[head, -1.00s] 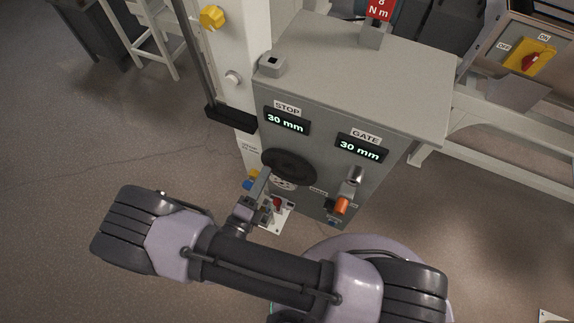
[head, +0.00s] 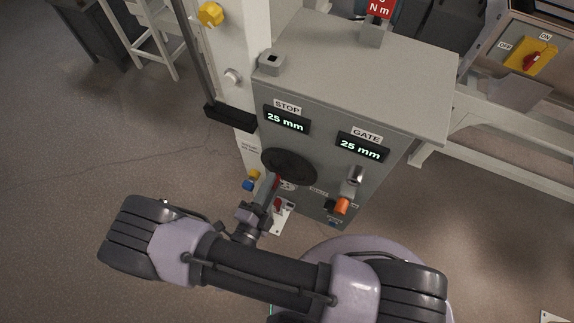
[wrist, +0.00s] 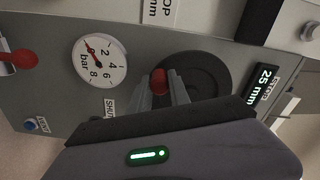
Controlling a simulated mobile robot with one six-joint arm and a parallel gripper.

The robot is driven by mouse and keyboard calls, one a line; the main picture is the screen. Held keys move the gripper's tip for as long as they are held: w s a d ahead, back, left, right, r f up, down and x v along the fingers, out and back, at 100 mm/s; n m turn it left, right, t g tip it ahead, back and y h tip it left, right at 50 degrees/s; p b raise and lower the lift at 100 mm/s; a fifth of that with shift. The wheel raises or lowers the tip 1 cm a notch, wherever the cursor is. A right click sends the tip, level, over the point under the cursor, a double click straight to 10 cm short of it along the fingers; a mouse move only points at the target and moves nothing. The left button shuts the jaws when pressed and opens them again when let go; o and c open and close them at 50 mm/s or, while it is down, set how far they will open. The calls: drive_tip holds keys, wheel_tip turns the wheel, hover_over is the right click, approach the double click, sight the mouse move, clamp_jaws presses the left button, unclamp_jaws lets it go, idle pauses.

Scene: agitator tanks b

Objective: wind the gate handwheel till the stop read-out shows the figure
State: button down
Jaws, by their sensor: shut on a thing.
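The black gate handwheel (head: 291,165) is on the front of the grey cabinet; it also shows in the wrist view (wrist: 206,72). My gripper (head: 273,184) is at the wheel's lower left edge. In the wrist view my gripper (wrist: 161,90) is shut on the wheel's red knob (wrist: 159,80), one finger on each side. The stop read-out (head: 286,120) shows 25 mm. The gate read-out (head: 360,148) also shows 25 mm. One 25 mm read-out shows sideways in the wrist view, right of the wheel.
A round pressure gauge (wrist: 100,62) marked bar sits beside the wheel. A red-knobbed lever (wrist: 22,60) and a blue button (wrist: 31,124) lie beyond it. An orange-tipped handle (head: 342,205) projects at the cabinet's lower right. Open floor lies left of the cabinet.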

drive_tip(key=n, duration=0.1)
drive_tip(key=d+n, duration=0.1)
drive_tip(key=n, duration=0.1)
drive_tip(key=s+d+n, duration=0.1)
drive_tip(key=shift+d+f+n, duration=0.2)
drive_tip(key=shift+f+n, duration=0.1)
drive_tip(key=shift+f, duration=0.05)
idle(0.3)
drive_tip(key=shift+c, duration=1)
unclamp_jaws()
drive_tip(key=v, duration=0.6)
drive_tip(key=shift+b, duration=0.35)
